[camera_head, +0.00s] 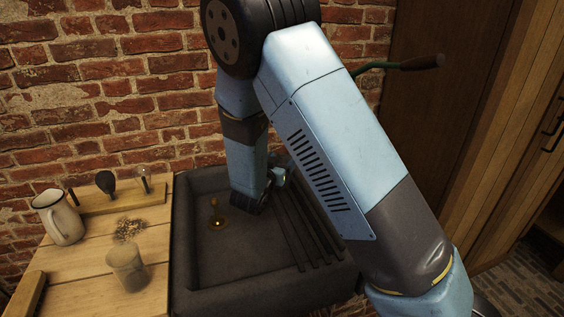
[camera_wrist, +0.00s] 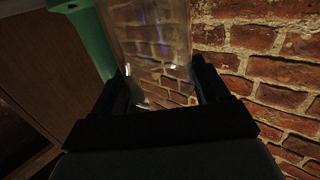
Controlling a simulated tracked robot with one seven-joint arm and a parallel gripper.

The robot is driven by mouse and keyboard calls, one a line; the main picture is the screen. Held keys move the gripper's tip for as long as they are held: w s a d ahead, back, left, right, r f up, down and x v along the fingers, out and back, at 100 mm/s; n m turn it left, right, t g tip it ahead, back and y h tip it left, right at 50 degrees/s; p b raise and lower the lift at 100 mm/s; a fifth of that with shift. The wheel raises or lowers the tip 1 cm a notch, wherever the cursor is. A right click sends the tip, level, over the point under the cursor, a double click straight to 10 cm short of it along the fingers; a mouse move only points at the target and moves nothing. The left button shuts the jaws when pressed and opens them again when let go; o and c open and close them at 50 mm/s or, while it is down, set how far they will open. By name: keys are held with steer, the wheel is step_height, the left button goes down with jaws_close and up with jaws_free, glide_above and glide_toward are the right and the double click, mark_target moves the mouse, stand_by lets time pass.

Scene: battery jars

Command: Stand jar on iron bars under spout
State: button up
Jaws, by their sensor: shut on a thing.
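A clear glass jar (camera_wrist: 152,45) fills the upper middle of the wrist view, with brick showing through it. My gripper (camera_wrist: 161,78) is shut on the jar, one dark finger on each side. The iron bars (camera_head: 303,225) lie side by side across the right part of the dark sink (camera_head: 225,268) in the head view. My arm covers part of the bars, and the held jar cannot be made out there. A green body (camera_wrist: 90,38), probably the pump, stands just left of the jar in the wrist view. The spout itself is not clearly visible.
A lever with a brown grip (camera_head: 420,62) sticks out behind my arm. A brass plug (camera_head: 216,215) stands in the sink. On the wooden board (camera_head: 85,262) at left are a cloudy jar (camera_head: 127,267), an enamel jug (camera_head: 58,217) and a tool rack (camera_head: 120,195). A brick wall (camera_head: 110,110) stands behind.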

steer(key=shift+f, duration=0.1)
steer(key=o, duration=1.5)
steer(key=shift+c, duration=0.2)
steer(key=v, duration=1.2)
